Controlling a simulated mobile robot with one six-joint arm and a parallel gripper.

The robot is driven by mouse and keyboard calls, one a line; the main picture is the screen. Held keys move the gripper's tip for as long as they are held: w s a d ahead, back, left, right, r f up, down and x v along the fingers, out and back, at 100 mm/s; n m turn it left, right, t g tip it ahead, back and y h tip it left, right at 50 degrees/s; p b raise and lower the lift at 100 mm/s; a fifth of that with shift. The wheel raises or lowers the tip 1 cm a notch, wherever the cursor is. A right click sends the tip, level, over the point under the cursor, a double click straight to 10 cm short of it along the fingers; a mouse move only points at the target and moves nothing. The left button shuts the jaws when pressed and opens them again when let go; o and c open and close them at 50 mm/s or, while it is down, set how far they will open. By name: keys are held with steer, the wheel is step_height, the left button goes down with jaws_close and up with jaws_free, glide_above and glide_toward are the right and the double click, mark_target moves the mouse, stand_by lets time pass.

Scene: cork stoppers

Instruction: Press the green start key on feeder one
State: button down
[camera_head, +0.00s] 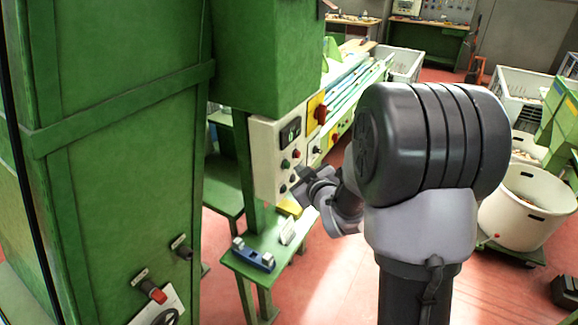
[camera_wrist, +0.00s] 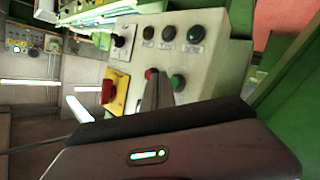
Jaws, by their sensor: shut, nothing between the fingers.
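A beige control panel (camera_head: 264,160) stands on a green frame in the head view. It carries a small dark display, a red button (camera_head: 297,153) and a green button (camera_head: 285,164). In the wrist view the panel (camera_wrist: 215,75) shows the green button (camera_wrist: 178,82) just right of my gripper's fingertips, and the red button (camera_wrist: 150,73) partly behind them. My gripper (camera_head: 304,184) is shut and empty, in front of the panel's lower right part in the head view. In the wrist view my gripper (camera_wrist: 157,78) points at the panel; contact cannot be told. The labels are unreadable.
A red switch on a yellow plate (camera_wrist: 117,90) sticks out beside the buttons, with several black buttons (camera_wrist: 167,33) farther along. A green bench (camera_head: 262,244) below holds a blue object (camera_head: 252,256). A large green cabinet (camera_head: 110,130) stands left; a white bin (camera_head: 525,205) stands right.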

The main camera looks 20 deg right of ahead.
steer(key=shift+w, duration=0.1)
steer(key=shift+w+a+b, duration=0.25)
steer(key=shift+b, duration=0.25)
steer(key=shift+w+a+b, duration=0.25)
steer(key=shift+w+b, duration=0.1)
stand_by(0.6)
steer(key=shift+s+d, duration=0.1)
steer(key=shift+s+d+b, duration=0.35)
steer(key=shift+s+d, duration=0.05)
steer(key=shift+s, duration=0.2)
steer(key=s+d, duration=0.1)
steer(key=s, duration=0.1)
steer(key=s+d, duration=0.2)
steer(key=shift+b, duration=0.4)
